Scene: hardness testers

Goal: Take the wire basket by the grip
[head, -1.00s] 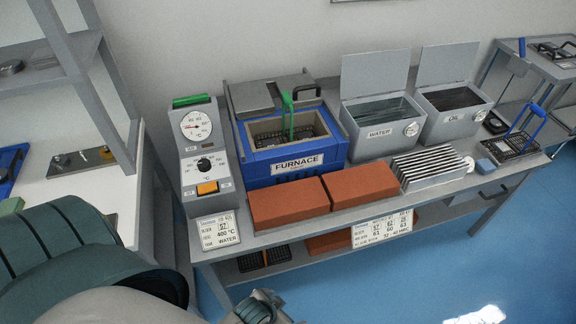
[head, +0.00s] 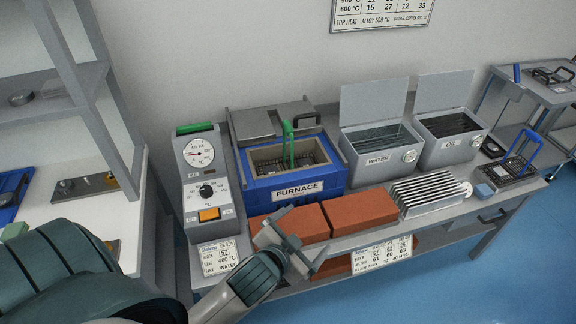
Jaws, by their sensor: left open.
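A dark wire basket (head: 290,158) sits inside the open blue furnace (head: 264,186), and its tall green grip (head: 289,143) stands up from it. A second dark wire basket (head: 514,170) with a blue grip (head: 523,150) stands at the right end of the bench. My left gripper (head: 296,240) is open and appears empty, in front of the red bricks and well short of both baskets in the picture. It hides part of the bricks and the bench front. My right gripper is not in view.
Red bricks (head: 360,209) line the bench front. The control box (head: 208,180) stands left of the furnace. WATER (head: 378,163) and OIL (head: 452,146) tanks with raised lids stand to its right. A finned metal rack (head: 425,193) lies before them.

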